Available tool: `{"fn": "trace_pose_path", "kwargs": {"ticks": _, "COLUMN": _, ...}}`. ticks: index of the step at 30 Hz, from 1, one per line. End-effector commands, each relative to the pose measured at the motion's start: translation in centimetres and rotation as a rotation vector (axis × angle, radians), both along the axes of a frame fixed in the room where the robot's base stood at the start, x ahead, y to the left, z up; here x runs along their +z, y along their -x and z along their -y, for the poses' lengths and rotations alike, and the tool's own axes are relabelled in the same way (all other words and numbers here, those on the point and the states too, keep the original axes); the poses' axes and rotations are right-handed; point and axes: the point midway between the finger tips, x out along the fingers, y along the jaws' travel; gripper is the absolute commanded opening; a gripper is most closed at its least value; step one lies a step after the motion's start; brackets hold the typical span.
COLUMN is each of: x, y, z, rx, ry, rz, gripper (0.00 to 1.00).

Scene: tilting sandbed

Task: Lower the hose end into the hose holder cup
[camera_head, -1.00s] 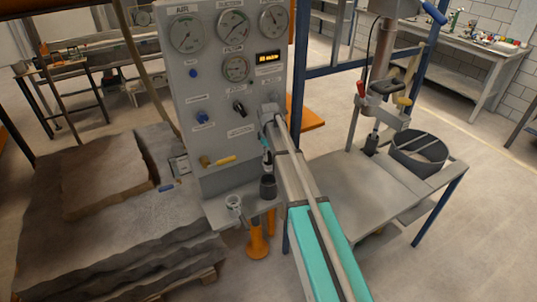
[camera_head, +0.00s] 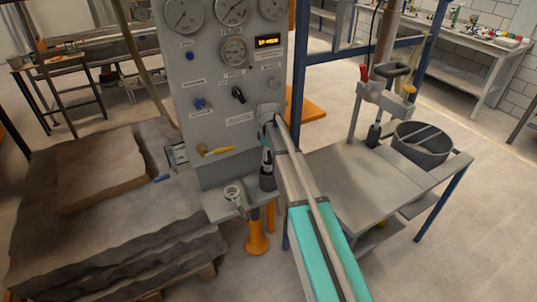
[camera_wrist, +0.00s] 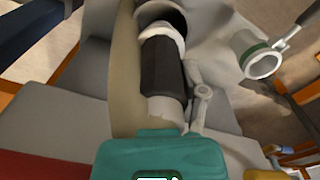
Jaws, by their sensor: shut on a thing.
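My gripper (camera_head: 266,140) is at the far end of my arm, in front of the gauge panel, above a small grey shelf. It is shut on the hose end (camera_wrist: 162,68), a black sleeve with a pale collar at its tip. In the wrist view a teal block (camera_wrist: 160,155) lies at the near end of the hose end. The tip meets the dark round opening of the hose holder cup (camera_wrist: 178,16); how deep it sits is hard to tell. In the head view the dark cup (camera_head: 267,183) stands on the shelf directly below my gripper.
A metal ring fitting (camera_head: 233,192) sits on the shelf just left of the cup; it also shows in the wrist view (camera_wrist: 262,62). The gauge panel (camera_head: 215,130) rises close behind. Stone slabs (camera_head: 100,180) lie left, a drill table (camera_head: 365,185) stands right.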

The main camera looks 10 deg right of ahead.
Motion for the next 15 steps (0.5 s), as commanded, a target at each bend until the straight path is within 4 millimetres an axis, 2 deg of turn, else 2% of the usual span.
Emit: {"fn": "trace_pose_path", "kwargs": {"ticks": 15, "x": -3.2, "y": 0.0, "z": 0.0, "rx": 0.001, "ry": 0.0, "rz": 0.0, "gripper": 0.0}}
